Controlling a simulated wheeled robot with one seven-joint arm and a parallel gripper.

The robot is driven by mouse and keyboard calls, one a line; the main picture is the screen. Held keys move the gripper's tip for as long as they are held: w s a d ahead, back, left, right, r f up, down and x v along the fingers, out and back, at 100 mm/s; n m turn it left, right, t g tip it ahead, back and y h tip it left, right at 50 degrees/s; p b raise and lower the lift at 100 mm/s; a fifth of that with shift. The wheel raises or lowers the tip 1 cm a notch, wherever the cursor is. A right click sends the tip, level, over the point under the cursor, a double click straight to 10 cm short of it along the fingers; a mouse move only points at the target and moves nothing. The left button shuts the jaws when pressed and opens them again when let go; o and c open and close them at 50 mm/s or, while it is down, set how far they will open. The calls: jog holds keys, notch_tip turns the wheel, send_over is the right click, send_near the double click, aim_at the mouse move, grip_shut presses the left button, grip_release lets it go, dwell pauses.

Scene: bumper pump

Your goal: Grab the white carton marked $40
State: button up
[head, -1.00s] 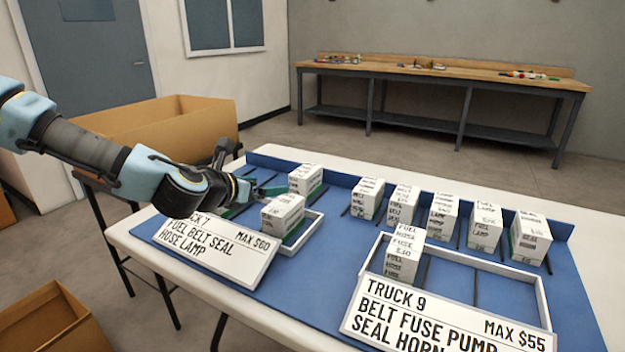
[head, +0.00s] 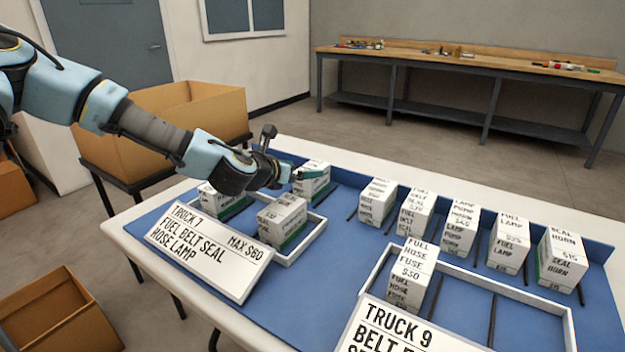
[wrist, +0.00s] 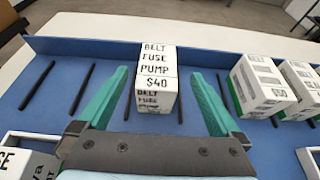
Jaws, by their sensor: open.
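The white carton marked $40 (wrist: 155,82) reads BELT FUSE PUMP in the wrist view. It stands upright on the blue mat between two dark divider strips. My gripper (wrist: 159,74) is open, with one teal finger on each side of the carton and gaps visible between. In the head view this carton (head: 313,181) stands at the left end of the back row. My gripper (head: 301,172) reaches it from the left there, and one finger crosses in front of its upper part.
The Truck 7 tray (head: 312,236) holds two cartons close below my gripper. The Truck 9 tray (head: 540,305) holds a FUEL HOSE FUSE $50 carton (head: 411,275). Several cartons, such as one right of the target (head: 377,203), continue the row. A raised blue edge (wrist: 225,57) runs behind.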

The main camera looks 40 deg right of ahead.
jog(key=p+x, duration=0.1)
jog(key=x, duration=0.4)
jog(key=shift+w+a+f, duration=0.1)
jog(key=shift+w+f, duration=0.05)
jog(key=shift+c, duration=0.2)
grip_shut()
dwell(0.4)
